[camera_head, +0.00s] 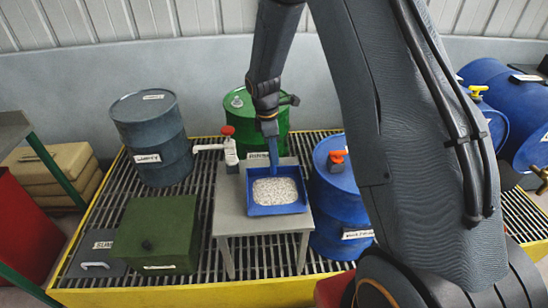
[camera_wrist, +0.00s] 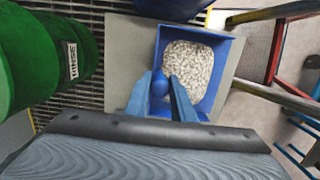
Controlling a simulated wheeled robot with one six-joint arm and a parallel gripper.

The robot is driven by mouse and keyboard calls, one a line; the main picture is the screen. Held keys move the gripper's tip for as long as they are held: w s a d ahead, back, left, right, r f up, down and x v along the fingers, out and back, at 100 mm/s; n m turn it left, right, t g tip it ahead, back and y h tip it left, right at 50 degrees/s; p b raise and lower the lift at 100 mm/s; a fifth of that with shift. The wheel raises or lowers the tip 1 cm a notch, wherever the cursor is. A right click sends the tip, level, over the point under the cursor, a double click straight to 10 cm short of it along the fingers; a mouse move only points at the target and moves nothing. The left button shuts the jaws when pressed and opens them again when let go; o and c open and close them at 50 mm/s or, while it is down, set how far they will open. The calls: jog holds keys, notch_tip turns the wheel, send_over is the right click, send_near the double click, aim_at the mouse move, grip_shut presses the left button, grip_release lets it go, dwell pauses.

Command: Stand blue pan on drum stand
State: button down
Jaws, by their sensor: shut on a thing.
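The blue pan (camera_head: 276,209) is square, level and filled with pale granules. It also shows in the wrist view (camera_wrist: 226,50). The drum stand (camera_head: 229,208) is a small grey table with legs, on the slatted floor; its top shows in the wrist view (camera_wrist: 125,55). The pan is over the stand's top, towards its right side; I cannot tell whether it touches the top or hangs just above. My gripper (camera_head: 270,140) is above the pan's back edge. In the wrist view my gripper (camera_wrist: 160,95) has its two blue fingers closed around the pan's blue handle (camera_wrist: 159,84).
A blue drum (camera_head: 338,200) stands close right of the stand, a green drum (camera_head: 255,105) behind it. A white pipe with a red-knobbed valve (camera_head: 229,145) is at the back left. A dark green box (camera_head: 155,232) and a grey-blue drum (camera_head: 150,130) stand to the left.

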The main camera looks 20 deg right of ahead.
jog(key=shift+f, duration=1.1)
jog(key=c, duration=1.5)
grip_release()
jog(key=r+b, duration=0.1)
jog(key=r, duration=0.2)
jog(key=r+b, duration=0.1)
jog(key=r, duration=0.3)
jog(key=a+r, duration=0.1)
jog(key=r, duration=0.2)
jog(key=shift+w+a+r+b, duration=0.1)
jog(key=shift+w+r+b, duration=0.05)
jog(key=shift+r+b, duration=0.25)
jog(key=shift+r, duration=0.55)
jog(key=s+m, duration=0.5)
jog(key=s, duration=0.2)
jog(key=s+m+t+y, duration=0.1)
jog(key=s+m, duration=0.4)
jog(key=s, duration=0.3)
jog(key=s+m, duration=0.5)
jog(key=s, duration=0.3)
jog(key=shift+s+d+r+m, duration=0.1)
jog(key=shift+d+m, duration=0.1)
jog(key=shift+m, duration=0.2)
